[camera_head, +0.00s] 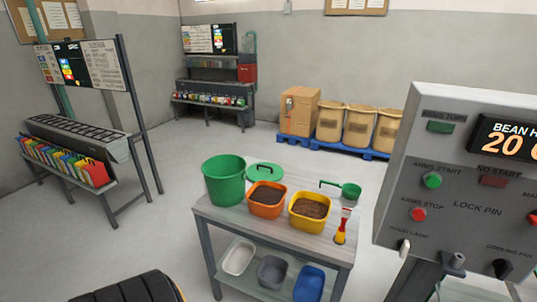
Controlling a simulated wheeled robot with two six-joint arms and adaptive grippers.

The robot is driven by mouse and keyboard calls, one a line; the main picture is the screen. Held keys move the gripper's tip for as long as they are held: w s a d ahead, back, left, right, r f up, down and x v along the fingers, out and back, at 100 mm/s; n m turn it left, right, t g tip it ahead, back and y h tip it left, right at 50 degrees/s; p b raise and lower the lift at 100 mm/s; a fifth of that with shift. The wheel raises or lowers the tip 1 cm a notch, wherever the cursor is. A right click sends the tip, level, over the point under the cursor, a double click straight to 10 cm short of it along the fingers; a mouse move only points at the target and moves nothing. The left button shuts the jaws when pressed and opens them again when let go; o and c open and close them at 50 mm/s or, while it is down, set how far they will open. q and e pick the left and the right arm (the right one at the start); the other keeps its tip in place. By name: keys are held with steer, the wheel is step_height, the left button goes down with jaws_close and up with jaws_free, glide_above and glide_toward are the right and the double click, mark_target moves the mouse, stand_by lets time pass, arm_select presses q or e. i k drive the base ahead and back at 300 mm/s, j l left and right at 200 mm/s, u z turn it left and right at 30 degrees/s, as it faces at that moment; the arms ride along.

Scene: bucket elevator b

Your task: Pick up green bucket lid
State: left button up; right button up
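The green bucket lid (264,172) lies on the table top, a round green disc with a small raised handle. It sits right behind the orange container and to the right of the green bucket (223,182). The bucket stands upright at the table's left end, and its top is open. The lid's front edge is partly hidden by the orange container. Neither of my grippers is in view.
On the table (272,226) stand an orange container (267,208) and a yellow container (309,217), both filled with brown material. A control panel (460,180) stands close at right.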

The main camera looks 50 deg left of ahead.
mark_target(264, 170)
steer(key=u, duration=1.6)
